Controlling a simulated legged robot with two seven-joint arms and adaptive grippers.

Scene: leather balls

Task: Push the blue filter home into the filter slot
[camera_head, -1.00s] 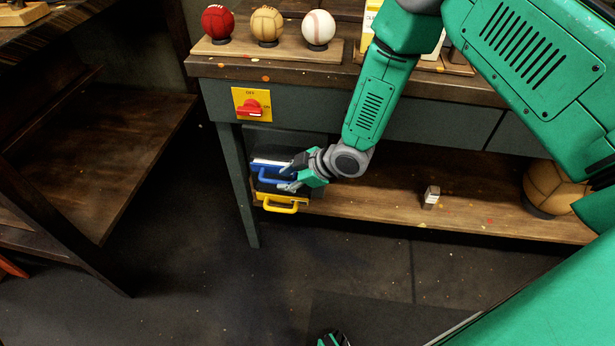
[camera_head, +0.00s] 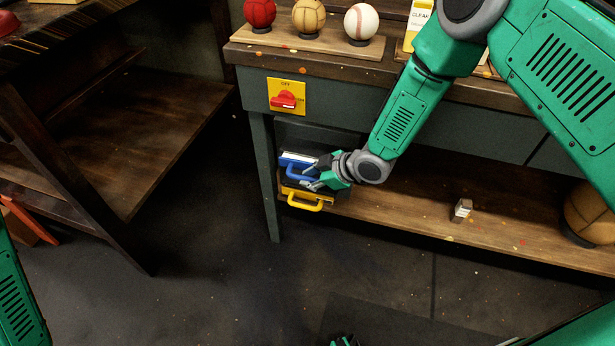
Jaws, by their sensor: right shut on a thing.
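The blue filter (camera_head: 299,159) has a pale top edge and a blue loop handle. It sits at the left end of the shelf under the workbench, above a part with a yellow handle (camera_head: 304,203). My right gripper (camera_head: 314,176) is shut on the blue filter at its handle side, coming from the right. The gripper hides part of the filter and the filter slot, so I cannot tell how deep the filter sits. Only a green part of my left arm shows at the left edge; I do not make out its gripper.
A red switch on a yellow plate (camera_head: 287,97) is on the bench front. Several balls stand on a wooden board (camera_head: 310,42) on top. A small metallic block (camera_head: 461,210) and a large brown ball (camera_head: 590,214) are on the shelf. The floor in front is clear.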

